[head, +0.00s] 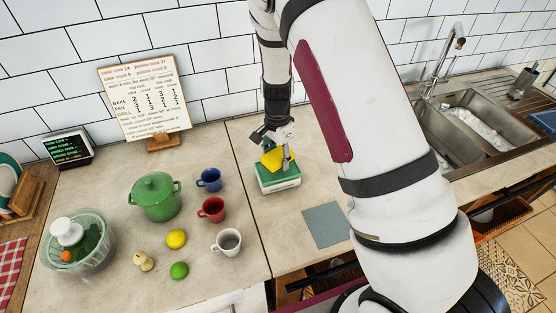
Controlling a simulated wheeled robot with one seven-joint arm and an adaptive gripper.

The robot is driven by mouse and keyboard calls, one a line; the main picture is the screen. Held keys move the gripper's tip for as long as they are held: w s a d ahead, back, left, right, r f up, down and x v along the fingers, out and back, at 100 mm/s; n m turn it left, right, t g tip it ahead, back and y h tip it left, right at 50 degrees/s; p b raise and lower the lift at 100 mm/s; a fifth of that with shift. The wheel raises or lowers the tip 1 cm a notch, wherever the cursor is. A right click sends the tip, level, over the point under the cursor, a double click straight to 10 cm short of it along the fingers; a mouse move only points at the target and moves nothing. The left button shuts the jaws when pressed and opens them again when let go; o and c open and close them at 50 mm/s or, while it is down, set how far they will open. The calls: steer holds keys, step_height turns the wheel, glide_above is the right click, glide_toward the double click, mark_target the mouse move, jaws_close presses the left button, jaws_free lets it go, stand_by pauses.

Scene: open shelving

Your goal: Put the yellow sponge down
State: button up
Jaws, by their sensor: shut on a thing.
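The yellow sponge (273,158) is in my gripper (278,155), seen in the head view just right of the counter seam. My gripper points down and is shut on the sponge. The sponge is slightly tilted and sits directly over a green-topped white box or block (279,178) on the counter. Whether the sponge touches that green top cannot be told from this view. Part of the sponge is hidden by the gripper fingers.
A flat grey-blue square (325,225) lies on the counter to the right. To the left stand a green pot (156,197), blue mug (209,179), red mug (212,209), white mug (227,242), lemon (176,239) and lime (180,270). A sink (472,130) is at right.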

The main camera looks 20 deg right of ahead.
steer(key=shift+f, duration=0.85)
